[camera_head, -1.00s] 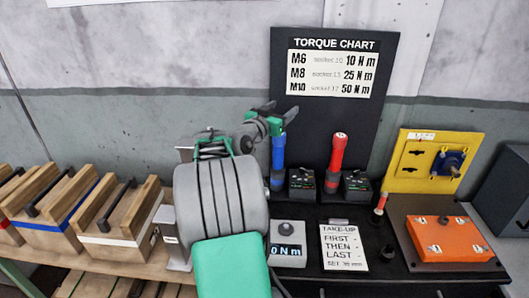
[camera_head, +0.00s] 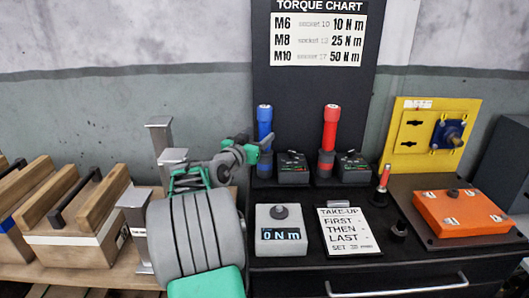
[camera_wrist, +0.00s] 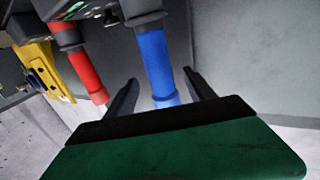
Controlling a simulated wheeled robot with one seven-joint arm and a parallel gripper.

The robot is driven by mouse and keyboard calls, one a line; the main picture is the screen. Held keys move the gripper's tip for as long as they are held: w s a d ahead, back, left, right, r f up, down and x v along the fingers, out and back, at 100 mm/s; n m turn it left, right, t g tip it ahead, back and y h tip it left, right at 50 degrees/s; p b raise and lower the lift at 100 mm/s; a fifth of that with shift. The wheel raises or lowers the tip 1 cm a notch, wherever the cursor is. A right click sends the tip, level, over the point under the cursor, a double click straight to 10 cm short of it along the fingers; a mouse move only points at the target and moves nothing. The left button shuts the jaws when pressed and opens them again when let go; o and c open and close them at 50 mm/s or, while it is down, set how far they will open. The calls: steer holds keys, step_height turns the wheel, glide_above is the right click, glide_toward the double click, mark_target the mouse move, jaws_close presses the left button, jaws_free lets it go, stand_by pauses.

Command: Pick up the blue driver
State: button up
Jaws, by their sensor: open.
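The blue driver (camera_head: 264,121) stands upright at the back of the black bench, left of the red driver (camera_head: 330,127). Its dark lower end is beside a small black unit. My gripper (camera_head: 262,150) is open at the lower half of the blue handle. In the wrist view, the blue driver (camera_wrist: 154,62) shows between the two fingers of my gripper (camera_wrist: 162,92), with a gap visible on each side. I cannot tell how deep it sits between them. The red driver (camera_wrist: 85,72) is outside the fingers to the left.
Black display units (camera_head: 292,168) stand beside the drivers. A grey torque readout (camera_head: 282,246) and a take-up card (camera_head: 345,240) lie in front. A yellow panel (camera_head: 465,112) and orange block (camera_head: 462,212) are right. Wooden carriers (camera_head: 75,245) are left. The dark chart board (camera_head: 300,85) stands behind.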

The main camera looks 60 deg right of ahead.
mark_target(268, 128)
steer(key=d, duration=0.2)
steer(key=d+p, duration=0.1)
steer(key=d, duration=0.2)
steer(key=d+f, duration=0.1)
steer(key=d, duration=0.2)
steer(key=shift+p, duration=0.3)
steer(key=shift+a+r, duration=0.1)
steer(key=shift+c, duration=0.3)
jaws_close()
steer(key=shift+r, duration=0.15)
